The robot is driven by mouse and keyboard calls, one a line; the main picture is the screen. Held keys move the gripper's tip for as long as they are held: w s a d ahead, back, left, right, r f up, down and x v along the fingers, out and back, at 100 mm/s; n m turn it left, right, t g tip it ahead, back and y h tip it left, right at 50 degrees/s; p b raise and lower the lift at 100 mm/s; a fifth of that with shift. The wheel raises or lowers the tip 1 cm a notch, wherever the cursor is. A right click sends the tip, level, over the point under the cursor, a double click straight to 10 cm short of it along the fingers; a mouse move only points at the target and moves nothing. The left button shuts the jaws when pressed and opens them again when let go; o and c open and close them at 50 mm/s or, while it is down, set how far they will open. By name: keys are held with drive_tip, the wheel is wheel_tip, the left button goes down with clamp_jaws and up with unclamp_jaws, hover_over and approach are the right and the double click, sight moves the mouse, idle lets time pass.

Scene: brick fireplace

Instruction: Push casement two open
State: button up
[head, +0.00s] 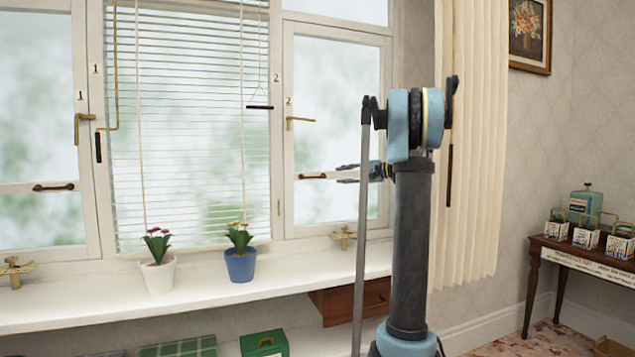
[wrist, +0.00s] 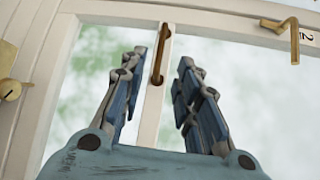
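Casement two (head: 335,90) is the right window, marked with a small 2, and looks flush in its white frame. Its brass latch handle (head: 299,121) lies level on the left stile; it also shows at the top right of the wrist view (wrist: 293,40). A bronze pull handle (head: 312,176) sits on the casement's middle rail. My gripper (head: 347,173) is at the height of this rail, to the right of the pull. In the wrist view the fingers are spread and empty, with the pull (wrist: 160,55) showing between them. Contact with it cannot be told.
A brass stay (head: 343,237) sits at the casement's bottom. A white flowerpot (head: 158,275) and a blue one (head: 240,265) stand on the sill, left of my arm. Blinds (head: 190,120) hang left, a cream curtain (head: 470,150) right. A small table (head: 590,258) holds boxes.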

sight(316, 177)
drive_tip(key=x, duration=1.2)
drive_tip(key=shift+w, duration=0.1)
drive_tip(key=shift+d, duration=0.1)
clamp_jaws()
